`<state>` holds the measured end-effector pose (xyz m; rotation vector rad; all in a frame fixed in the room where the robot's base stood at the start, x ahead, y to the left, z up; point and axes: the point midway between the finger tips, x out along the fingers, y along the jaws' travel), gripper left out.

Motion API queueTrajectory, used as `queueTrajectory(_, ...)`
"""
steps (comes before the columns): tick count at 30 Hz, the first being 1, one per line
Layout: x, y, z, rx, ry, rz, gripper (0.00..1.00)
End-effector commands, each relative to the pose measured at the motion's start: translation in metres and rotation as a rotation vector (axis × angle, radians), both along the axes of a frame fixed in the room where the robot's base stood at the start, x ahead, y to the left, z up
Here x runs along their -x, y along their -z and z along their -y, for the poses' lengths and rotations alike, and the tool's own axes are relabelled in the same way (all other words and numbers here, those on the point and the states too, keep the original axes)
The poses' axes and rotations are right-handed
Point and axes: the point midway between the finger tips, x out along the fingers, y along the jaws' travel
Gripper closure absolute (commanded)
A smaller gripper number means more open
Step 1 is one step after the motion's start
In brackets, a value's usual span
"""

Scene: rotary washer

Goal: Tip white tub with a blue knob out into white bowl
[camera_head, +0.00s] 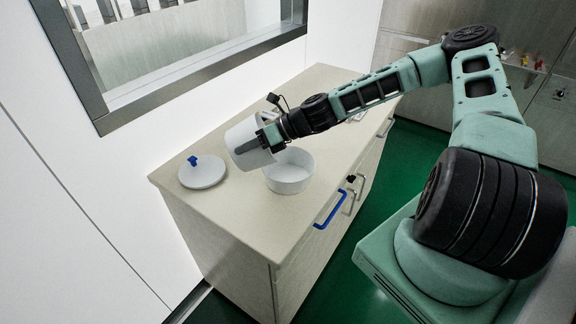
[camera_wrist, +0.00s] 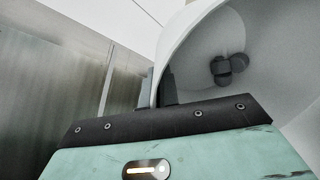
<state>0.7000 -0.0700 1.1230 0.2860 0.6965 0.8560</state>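The white tub (camera_head: 243,138) is held in the air, tilted, just left of and partly above the white bowl (camera_head: 287,182). My gripper (camera_head: 268,137) is shut on the tub's wall. In the wrist view the tub (camera_wrist: 195,50) shows its inside, with a few dark grey rounded pieces (camera_wrist: 222,70) in it. The rim passes between the fingers of my gripper (camera_wrist: 165,88). The round white lid with a blue knob (camera_head: 203,175) lies apart on the counter to the left. The bowl stands upright on the counter; its visible inside looks empty.
The pale counter (camera_head: 232,215) has free room in front of the lid and bowl. A wall with a metal-framed window (camera_head: 190,65) stands close behind. A blue handle (camera_head: 330,210) sticks out from the counter's front.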

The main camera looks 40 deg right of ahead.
Motion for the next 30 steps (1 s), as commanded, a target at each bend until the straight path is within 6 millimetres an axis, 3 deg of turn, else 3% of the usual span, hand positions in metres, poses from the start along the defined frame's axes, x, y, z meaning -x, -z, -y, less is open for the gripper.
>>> queueTrajectory(30,0.007,-0.003,0.016,-0.127,0.002,0.058,1.0)
